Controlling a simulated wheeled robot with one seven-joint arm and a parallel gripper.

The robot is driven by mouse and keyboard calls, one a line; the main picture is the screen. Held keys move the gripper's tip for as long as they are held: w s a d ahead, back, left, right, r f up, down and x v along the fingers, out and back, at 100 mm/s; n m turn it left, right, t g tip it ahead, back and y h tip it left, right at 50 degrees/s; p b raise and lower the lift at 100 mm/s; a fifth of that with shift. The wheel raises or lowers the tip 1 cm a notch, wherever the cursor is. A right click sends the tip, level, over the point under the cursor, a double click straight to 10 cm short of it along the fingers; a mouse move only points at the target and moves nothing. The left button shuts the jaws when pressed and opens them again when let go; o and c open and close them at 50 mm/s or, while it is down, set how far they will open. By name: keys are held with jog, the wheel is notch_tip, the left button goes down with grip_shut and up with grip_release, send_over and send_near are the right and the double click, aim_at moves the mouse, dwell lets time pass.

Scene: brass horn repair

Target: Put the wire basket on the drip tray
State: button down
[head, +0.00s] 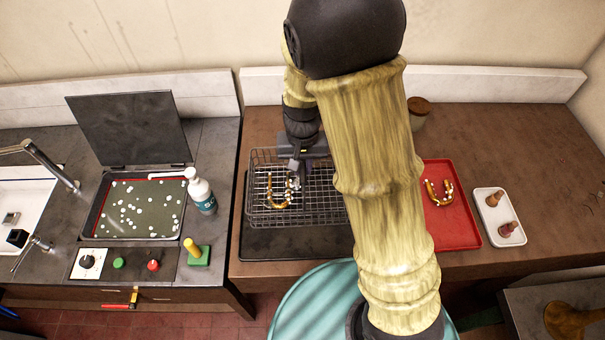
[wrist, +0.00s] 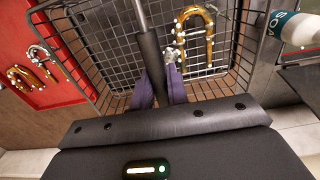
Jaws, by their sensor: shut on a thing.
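The wire basket (head: 254,212) is a dark open mesh basket holding a U-shaped brass piece (head: 275,204) with silvery parts. In the head view it is over the black drip tray (head: 300,244), whose front strip shows below it. I cannot tell whether the basket touches the tray. My gripper (head: 295,178) is at the basket's middle, partly hidden by my arm. In the wrist view its purple fingers (wrist: 160,90) are shut on the basket's dark upright handle (wrist: 150,58). The mesh (wrist: 105,55) and the brass piece (wrist: 209,40) show beyond the fingers.
A red tray (head: 465,235) with brass pieces lies right of my arm. A white tray (head: 510,238) holds two small plugs. Left, across a gap between counters, are a lidded basin (head: 135,210) with its lid open, a soap bottle (head: 202,192) and a green block (head: 198,255).

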jog(key=shift+f+p, duration=0.45)
jog(key=shift+f, duration=1.6)
jog(key=c, duration=1.4)
grip_release()
notch_tip(320, 180, up, 12)
jog(key=shift+b, duration=0.95)
